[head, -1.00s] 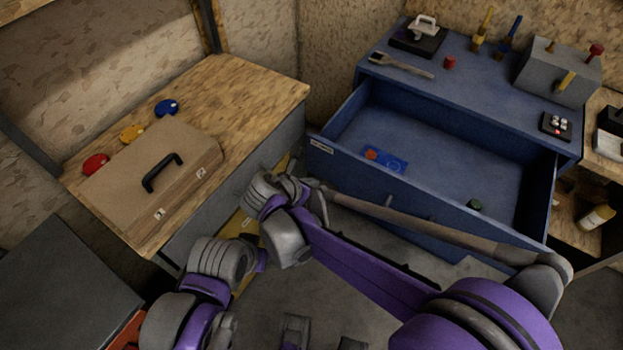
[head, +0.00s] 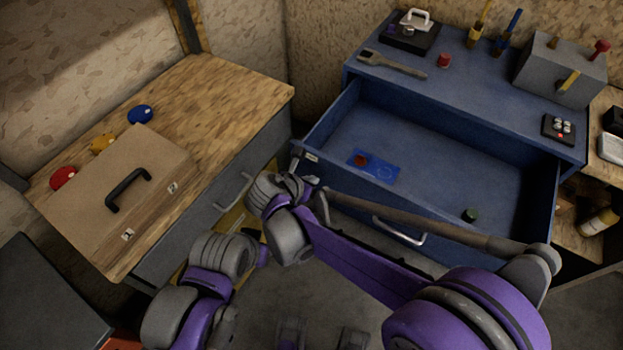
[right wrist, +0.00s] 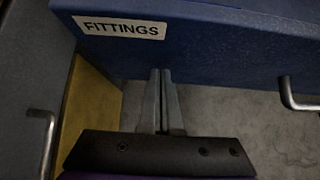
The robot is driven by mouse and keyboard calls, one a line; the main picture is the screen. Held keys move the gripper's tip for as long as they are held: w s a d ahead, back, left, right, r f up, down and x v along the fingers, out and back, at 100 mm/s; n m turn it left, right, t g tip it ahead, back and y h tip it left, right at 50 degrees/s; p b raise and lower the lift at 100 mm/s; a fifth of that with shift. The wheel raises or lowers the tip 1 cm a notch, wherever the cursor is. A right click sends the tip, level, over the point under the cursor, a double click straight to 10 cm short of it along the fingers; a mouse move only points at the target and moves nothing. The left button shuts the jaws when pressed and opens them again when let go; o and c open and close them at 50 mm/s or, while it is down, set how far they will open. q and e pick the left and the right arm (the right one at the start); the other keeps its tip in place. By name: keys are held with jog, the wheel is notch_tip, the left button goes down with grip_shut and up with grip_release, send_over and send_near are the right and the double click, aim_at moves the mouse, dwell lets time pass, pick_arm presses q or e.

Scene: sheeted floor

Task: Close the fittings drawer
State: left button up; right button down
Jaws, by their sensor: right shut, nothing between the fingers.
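The blue fittings drawer (head: 430,165) stands pulled out of the blue cabinet (head: 470,88) in the head view. Its front carries a FITTINGS label (right wrist: 122,27) at the left end and a metal handle (head: 400,233), partly behind my right arm. My right gripper (right wrist: 162,72) is shut and empty. Its fingertips are at the lower edge of the drawer front, just right of below the label; I cannot tell if they touch. In the head view the right gripper (head: 298,165) is by the front's left end.
Grey floor lies below the drawer.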

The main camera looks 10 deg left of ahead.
jog(key=w+d, duration=0.3)
jog(key=w, duration=0.6)
jog(key=w+d, duration=0.3)
jog(key=w, duration=0.7)
jog(key=w+d, duration=0.3)
jog(key=w, duration=0.7)
jog(key=shift+w+d, duration=0.25)
jog(key=shift+d, duration=0.05)
jog(key=shift+w, duration=0.15)
jog(key=shift+w+d+r, duration=0.1)
